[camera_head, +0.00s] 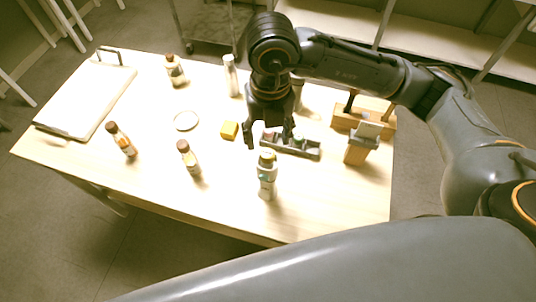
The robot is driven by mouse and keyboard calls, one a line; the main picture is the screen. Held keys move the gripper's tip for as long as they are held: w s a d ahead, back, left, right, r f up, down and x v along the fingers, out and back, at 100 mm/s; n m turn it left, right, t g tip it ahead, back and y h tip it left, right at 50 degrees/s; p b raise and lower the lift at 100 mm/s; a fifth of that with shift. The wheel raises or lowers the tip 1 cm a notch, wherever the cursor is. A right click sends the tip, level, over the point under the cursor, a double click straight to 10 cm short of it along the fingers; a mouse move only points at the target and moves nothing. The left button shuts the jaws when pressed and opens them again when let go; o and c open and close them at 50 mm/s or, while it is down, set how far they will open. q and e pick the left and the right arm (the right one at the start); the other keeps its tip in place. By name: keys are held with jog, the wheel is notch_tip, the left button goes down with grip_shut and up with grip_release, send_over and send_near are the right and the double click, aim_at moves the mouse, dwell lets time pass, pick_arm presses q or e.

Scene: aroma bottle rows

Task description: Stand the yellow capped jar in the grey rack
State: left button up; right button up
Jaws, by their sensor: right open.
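The yellow capped jar (267,180) looks like the pale bottle with a yellowish cap, standing upright near the table's front edge. The grey rack (311,153) lies behind it and to its right, and something small and pale green shows in it. My right gripper (268,138) points down with its fingers apart, just behind the jar's cap in the picture and at the rack's left end. It holds nothing that I can see. It hides part of the rack. I cannot tell whether it touches either. My left gripper is not in view.
A yellow block (229,130) and a pale ring (186,121) lie left of the rack. Brown bottles (188,157) and a white bottle (231,77) stand about the table. A wooden holder (360,150) is at the right, a clipboard (90,95) at the left.

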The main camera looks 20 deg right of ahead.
aim_at(268, 153)
jog(key=shift+f, duration=0.25)
notch_tip(268, 153, down, 4)
jog(key=p, duration=0.2)
jog(key=shift+f+p, duration=0.2)
jog(key=shift+p, duration=0.1)
jog(key=shift+f, duration=0.25)
jog(key=c, duration=1.1)
